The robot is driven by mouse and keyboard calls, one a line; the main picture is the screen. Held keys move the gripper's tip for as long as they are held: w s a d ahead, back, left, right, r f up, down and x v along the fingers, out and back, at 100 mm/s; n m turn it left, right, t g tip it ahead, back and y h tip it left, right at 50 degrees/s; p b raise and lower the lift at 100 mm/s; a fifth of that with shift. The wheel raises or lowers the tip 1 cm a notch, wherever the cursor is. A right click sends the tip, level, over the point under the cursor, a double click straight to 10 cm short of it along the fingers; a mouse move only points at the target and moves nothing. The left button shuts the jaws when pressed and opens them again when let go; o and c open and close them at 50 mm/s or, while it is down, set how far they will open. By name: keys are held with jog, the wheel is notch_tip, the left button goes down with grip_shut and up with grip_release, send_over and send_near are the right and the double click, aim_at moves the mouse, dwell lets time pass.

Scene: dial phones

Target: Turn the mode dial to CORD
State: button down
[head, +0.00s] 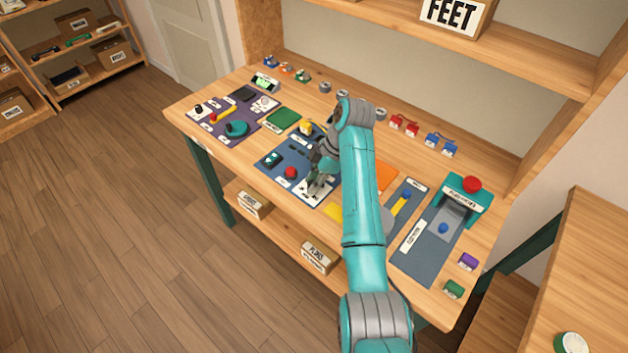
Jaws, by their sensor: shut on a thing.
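My gripper (317,176) points down at a white dial plate (314,193) with small dark markings on the blue mat (268,166) near the front of the workbench. Its fingers are shut on the mode dial on that plate. The dial is mostly hidden by the fingers. The markings are too small to read, so I cannot tell which setting it points at.
A red button (291,172) sits just left of the gripper. A yellow part (306,127) and a green pad (282,119) lie behind. My arm hides part of the bench. A teal press with a red knob (472,184) stands at right.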

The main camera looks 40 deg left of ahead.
aim_at(322, 196)
jog(key=m+t, duration=0.1)
jog(key=m, duration=0.3)
jog(key=shift+s+d+y, duration=0.1)
jog(key=shift+y, duration=0.3)
jog(key=m+t, duration=0.2)
jog(key=m, duration=0.3)
jog(key=shift+m, duration=0.4)
jog(key=c, duration=0.9)
grip_release()
jog(key=shift+y, duration=0.3)
jog(key=shift+r, duration=0.1)
jog(key=v, duration=0.7)
jog(key=shift+s+d+r, duration=0.1)
jog(key=shift+s+r, duration=0.05)
